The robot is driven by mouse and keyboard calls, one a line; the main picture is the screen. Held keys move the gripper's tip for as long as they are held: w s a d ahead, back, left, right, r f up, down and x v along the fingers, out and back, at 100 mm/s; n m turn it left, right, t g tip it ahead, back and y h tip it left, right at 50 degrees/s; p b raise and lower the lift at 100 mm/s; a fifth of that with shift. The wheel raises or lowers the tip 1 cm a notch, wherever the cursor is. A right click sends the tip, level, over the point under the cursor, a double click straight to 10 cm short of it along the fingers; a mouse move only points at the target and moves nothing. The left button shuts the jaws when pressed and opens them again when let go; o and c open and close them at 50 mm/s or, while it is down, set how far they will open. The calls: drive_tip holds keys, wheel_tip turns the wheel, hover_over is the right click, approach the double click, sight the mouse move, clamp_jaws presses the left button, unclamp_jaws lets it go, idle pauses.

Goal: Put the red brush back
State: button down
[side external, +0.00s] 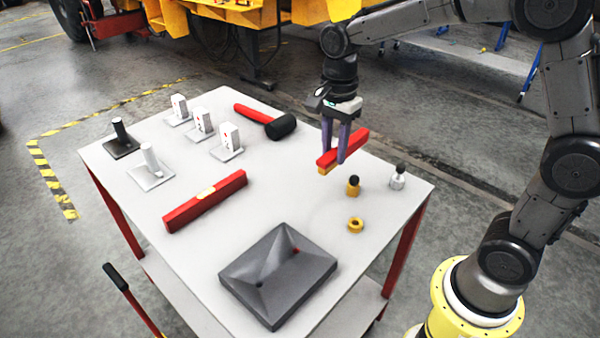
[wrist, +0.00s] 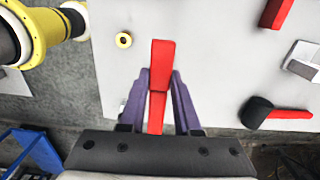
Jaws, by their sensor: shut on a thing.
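The red brush (side external: 355,141) is a long red bar with a yellowish strip at its near lower end in the side view. My gripper (side external: 334,156) is shut on it, with one purple finger on each side, and holds it above the right part of the table. In the wrist view the brush (wrist: 161,53) runs lengthwise between the fingers of my gripper (wrist: 159,76). I cannot tell which spot on the table belongs to the brush.
The white table (side external: 290,190) carries a dark casting (side external: 265,285), a red level (side external: 190,209), a mallet (side external: 280,126), several small stands (side external: 227,142) at the back left, a brass weight (side external: 353,188), a silver weight (side external: 398,180) and a brass ring (side external: 356,225). The table's middle is clear.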

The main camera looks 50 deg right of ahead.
drive_tip(key=shift+w+d+f, duration=0.1)
drive_tip(key=shift+w+d, duration=0.1)
drive_tip(key=shift+d, duration=0.15)
drive_tip(key=w+f, duration=0.3)
drive_tip(key=w, duration=0.1)
drive_tip(key=w+f, duration=0.3)
drive_tip(key=w, duration=0.1)
drive_tip(key=w+f, duration=0.3)
drive_tip(key=w, duration=0.2)
drive_tip(key=shift+d, duration=0.15)
drive_tip(key=shift+w+f, duration=0.3)
drive_tip(key=shift+f, duration=1.6)
drive_tip(key=shift+f, duration=0.1)
drive_tip(key=c, duration=0.6)
unclamp_jaws()
drive_tip(key=shift+f, duration=0.1)
